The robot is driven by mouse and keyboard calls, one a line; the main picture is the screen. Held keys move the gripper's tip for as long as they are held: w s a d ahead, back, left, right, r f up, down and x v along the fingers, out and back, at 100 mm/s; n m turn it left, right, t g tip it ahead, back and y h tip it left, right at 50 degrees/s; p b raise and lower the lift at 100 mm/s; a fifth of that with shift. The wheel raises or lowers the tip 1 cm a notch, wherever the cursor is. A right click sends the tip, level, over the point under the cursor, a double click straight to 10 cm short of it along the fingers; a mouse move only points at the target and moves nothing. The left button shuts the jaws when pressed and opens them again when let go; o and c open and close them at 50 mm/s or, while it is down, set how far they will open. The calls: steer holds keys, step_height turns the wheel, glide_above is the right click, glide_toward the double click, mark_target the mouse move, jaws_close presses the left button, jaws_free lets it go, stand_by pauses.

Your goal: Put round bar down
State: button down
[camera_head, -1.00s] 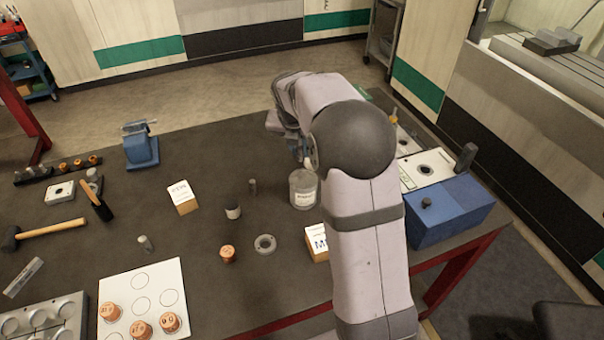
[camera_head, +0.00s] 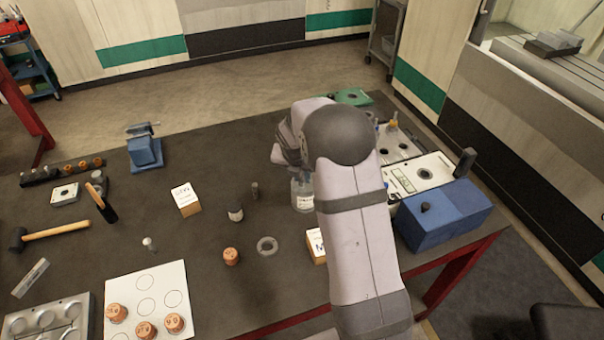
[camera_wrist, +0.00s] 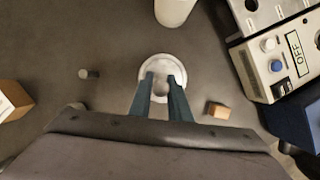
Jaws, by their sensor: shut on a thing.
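My gripper shows in the wrist view (camera_wrist: 162,78) with its two dark fingers close together, shut on the round bar (camera_wrist: 161,87). Only a small pale-grey part of the bar shows between the fingers. Straight below the fingertips in that view is a round pale jar (camera_wrist: 146,68). There the labelled clear jar (camera_head: 303,198) stands just below my gripper. I cannot tell how far the bar is above the jar or table.
A metal ring (camera_head: 267,246) lies in front. A blue box (camera_head: 440,215) and a white panel (camera_head: 425,176) are right. Bare table lies between the cylinder and the vise (camera_head: 145,152).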

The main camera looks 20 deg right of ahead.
steer(key=shift+f, duration=0.15)
steer(key=c, duration=1.6)
jaws_free()
steer(key=shift+c, duration=0.2)
steer(key=shift+r, duration=0.4)
steer(key=b+v, duration=0.3)
steer(key=v, duration=0.8)
steer(key=shift+s+a+r, duration=0.2)
steer(key=shift+s+r, duration=0.05)
